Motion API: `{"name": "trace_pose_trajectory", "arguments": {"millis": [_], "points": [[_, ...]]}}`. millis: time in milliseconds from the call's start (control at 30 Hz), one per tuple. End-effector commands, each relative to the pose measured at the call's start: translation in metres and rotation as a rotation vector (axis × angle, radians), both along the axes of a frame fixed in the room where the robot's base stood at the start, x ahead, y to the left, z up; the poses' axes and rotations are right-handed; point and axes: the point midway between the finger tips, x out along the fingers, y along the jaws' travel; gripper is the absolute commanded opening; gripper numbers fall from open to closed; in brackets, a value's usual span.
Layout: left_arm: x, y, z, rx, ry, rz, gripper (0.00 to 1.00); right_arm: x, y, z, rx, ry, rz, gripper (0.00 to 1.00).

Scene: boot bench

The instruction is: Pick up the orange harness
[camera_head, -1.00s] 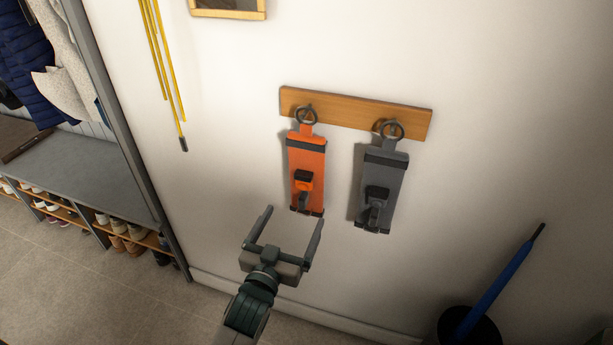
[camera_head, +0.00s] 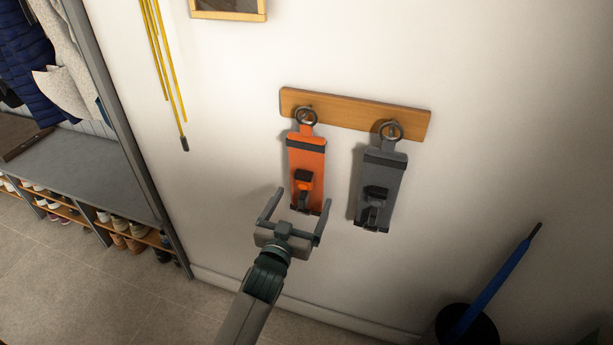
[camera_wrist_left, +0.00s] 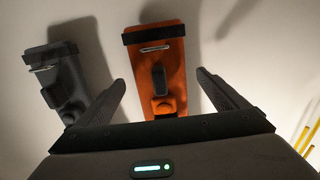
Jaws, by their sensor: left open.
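The orange harness (camera_head: 306,160) hangs by a ring from the left hook of a wooden wall board (camera_head: 355,114). It has dark bands and a black buckle near its lower end. My left gripper (camera_head: 297,198) is open at the harness's lower end, its fingertips to either side of it; no contact shows. In the left wrist view the orange harness (camera_wrist_left: 158,70) appears between the spread fingers (camera_wrist_left: 160,84). A grey harness (camera_head: 383,180) of the same shape hangs from the right hook; it also shows at left in the left wrist view (camera_wrist_left: 58,78). My right gripper is not in view.
Yellow cords (camera_head: 168,80) hang on the wall at upper left. A grey bench with shoe shelves (camera_head: 85,178) stands at left. A blue umbrella-like stick (camera_head: 495,285) leans in a black bin (camera_head: 468,325) at lower right. The wall below the harnesses is clear.

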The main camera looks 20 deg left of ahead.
Motion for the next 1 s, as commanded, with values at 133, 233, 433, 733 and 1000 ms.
{"name": "trace_pose_trajectory", "arguments": {"millis": [133,233,433,733,1000], "points": [[0.018,-0.001,0.002,-0.002,-0.001,0.000,0.92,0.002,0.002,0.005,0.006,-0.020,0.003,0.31],[0.024,-0.001,0.001,-0.002,-0.001,0.000,0.92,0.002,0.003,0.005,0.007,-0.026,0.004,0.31],[0.025,-0.001,0.000,-0.002,-0.001,0.000,0.92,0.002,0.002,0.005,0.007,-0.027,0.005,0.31],[0.024,-0.001,0.000,-0.002,-0.001,0.000,0.90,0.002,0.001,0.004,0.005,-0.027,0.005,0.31],[0.025,-0.001,0.001,-0.002,-0.003,-0.001,0.40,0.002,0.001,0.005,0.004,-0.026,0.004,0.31]]}}
